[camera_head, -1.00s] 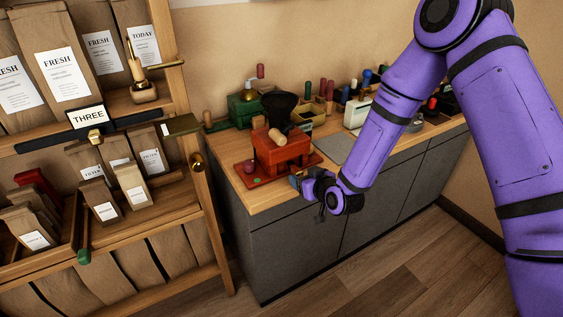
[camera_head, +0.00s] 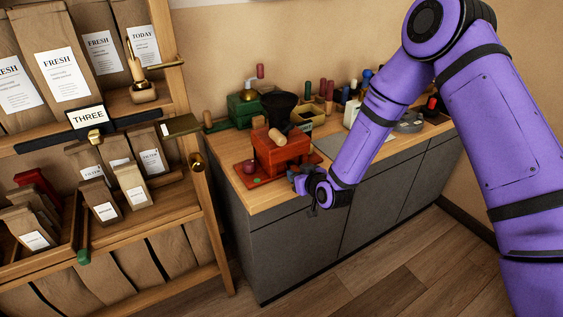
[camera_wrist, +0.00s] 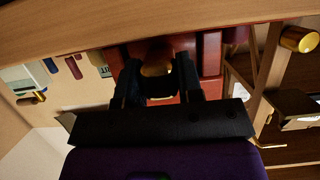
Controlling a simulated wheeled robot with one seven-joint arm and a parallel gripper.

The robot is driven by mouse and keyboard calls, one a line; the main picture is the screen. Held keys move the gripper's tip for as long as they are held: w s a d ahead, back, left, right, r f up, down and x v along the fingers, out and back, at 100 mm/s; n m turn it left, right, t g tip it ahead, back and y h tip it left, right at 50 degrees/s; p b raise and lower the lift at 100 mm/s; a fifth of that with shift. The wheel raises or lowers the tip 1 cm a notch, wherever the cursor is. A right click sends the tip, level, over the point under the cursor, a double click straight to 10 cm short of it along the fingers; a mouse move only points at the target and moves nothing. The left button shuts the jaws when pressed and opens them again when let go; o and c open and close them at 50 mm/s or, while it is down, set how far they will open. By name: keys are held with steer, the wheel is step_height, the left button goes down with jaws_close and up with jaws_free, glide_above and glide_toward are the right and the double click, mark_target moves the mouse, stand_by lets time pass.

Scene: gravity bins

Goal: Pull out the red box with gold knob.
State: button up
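The red box (camera_head: 279,153) stands on a red base at the left end of the counter. It also shows in the wrist view (camera_wrist: 211,55), behind the fingers. Its gold knob (camera_wrist: 157,62) appears in the wrist view between my two fingers. In the head view the knob is hidden by my gripper. My gripper (camera_head: 299,181) is at the front right side of the red box. In the wrist view my gripper (camera_wrist: 157,66) has its fingers apart, one on each side of the knob. I see no clear contact with the knob.
The wooden counter (camera_head: 259,198) has grey cabinets below. A green grinder (camera_head: 244,110) and a black hopper (camera_head: 280,105) stand behind the box. A wooden shelf (camera_head: 215,258) with paper bags is at left. The floor in front is clear.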

jaws_close()
steer(key=shift+s+d, duration=0.6)
steer(key=shift+s, duration=0.3)
stand_by(0.5)
steer(key=s+d, duration=0.7)
steer(key=s, duration=0.4)
steer(key=shift+d, duration=0.2)
stand_by(1.5)
